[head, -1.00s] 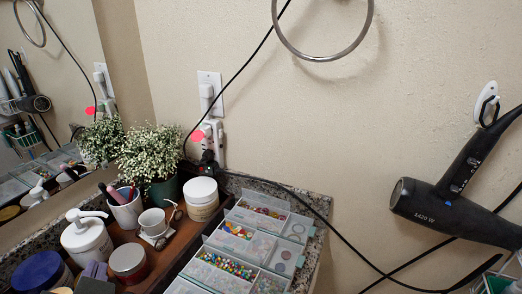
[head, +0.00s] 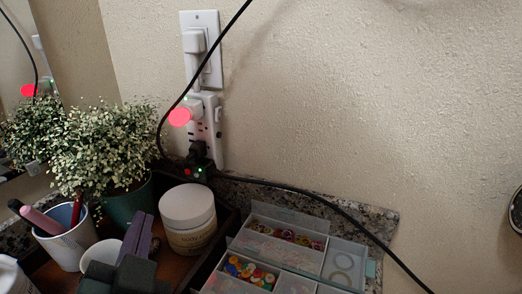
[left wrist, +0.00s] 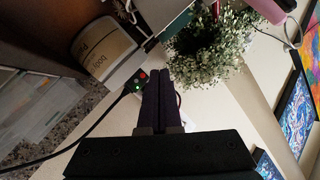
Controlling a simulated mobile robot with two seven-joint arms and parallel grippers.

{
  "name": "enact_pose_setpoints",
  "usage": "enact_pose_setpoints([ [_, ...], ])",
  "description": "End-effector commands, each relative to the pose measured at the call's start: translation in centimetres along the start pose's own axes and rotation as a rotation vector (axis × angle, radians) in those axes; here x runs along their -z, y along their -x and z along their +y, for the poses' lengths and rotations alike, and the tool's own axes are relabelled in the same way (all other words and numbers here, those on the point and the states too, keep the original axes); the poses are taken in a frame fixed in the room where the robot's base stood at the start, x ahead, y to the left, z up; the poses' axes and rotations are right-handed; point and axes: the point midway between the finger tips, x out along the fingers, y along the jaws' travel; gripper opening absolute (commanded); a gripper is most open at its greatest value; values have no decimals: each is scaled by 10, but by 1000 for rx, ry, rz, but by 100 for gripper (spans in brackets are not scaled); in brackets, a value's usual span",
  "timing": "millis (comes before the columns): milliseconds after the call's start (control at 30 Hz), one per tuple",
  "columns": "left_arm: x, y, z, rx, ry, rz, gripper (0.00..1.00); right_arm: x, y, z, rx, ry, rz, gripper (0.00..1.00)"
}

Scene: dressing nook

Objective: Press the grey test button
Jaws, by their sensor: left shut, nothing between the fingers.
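A small black plug block (head: 197,170) is on the lower end of the white outlet adapter (head: 209,130) on the wall. It carries a red spot and green lights, and a black cable leaves it to the right. In the left wrist view the black block (left wrist: 134,85) shows a red button and a green light, just left of my fingertips. I cannot make out a grey button for certain. My left gripper (head: 146,216) is shut and empty, its fingers pointing towards the wall. It is below and left of the block, apparently apart from it. My right gripper is out of view.
A potted plant (head: 105,150) stands left of the block. A white jar (head: 187,215) is right of my gripper, and a cup with pens (head: 66,240) is left. An open bead box (head: 283,235) lies right. A cable crosses the wall.

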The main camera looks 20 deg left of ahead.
Motion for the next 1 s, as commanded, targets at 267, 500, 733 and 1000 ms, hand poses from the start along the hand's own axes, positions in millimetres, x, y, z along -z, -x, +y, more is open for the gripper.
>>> enact_pose_setpoints([
  [267,2,-6,3,2,0,-1,0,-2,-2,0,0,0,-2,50],
  [500,15,-31,17,2,1,0,0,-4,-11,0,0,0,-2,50],
  [733,26,-55,32,2,2,-1,0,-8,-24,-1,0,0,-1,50],
  [1000,36,-69,38,1,-1,-2,0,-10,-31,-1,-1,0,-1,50],
])
